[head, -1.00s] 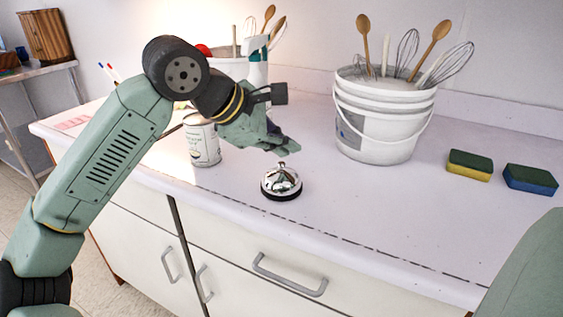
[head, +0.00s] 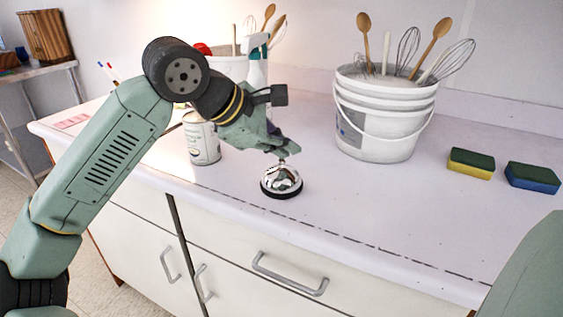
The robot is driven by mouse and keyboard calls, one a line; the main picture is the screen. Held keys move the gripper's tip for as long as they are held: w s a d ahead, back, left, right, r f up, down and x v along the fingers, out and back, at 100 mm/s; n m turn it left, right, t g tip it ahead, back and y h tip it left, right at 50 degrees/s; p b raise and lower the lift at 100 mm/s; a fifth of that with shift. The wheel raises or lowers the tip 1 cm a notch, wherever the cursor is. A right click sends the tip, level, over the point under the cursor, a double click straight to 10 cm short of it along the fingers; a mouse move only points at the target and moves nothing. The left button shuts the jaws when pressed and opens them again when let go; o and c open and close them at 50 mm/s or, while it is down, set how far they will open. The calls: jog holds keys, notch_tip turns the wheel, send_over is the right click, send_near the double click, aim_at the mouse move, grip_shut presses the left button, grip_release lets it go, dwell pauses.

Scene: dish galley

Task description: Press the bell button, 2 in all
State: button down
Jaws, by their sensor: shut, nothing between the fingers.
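The bell (head: 281,182) is a shiny chrome dome on a black base, standing upright on the counter in the head view. Its button (head: 282,161) is on top of the dome, right below my fingertips. My gripper (head: 286,150) is shut and empty, pointing down and to the right over the bell. Its tips are at the button; I cannot tell whether they touch it or hang just above it.
A white bucket (head: 372,146) of whisks and wooden spoons stands right of the bell. A can (head: 203,143) and a spray bottle (head: 258,72) stand behind my gripper. Two sponges (head: 471,163) (head: 532,177) lie at the right. The counter's front edge is close to the bell.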

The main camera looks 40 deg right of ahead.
aim_at(283, 163)
jog(key=shift+f+b, duration=0.55)
dwell(0.6)
jog(key=shift+r, duration=0.15)
jog(key=shift+r+p, duration=0.6)
jog(key=shift+r, duration=0.25)
notch_tip(283, 163, up, 5)
jog(key=p, duration=0.3)
dwell(2.1)
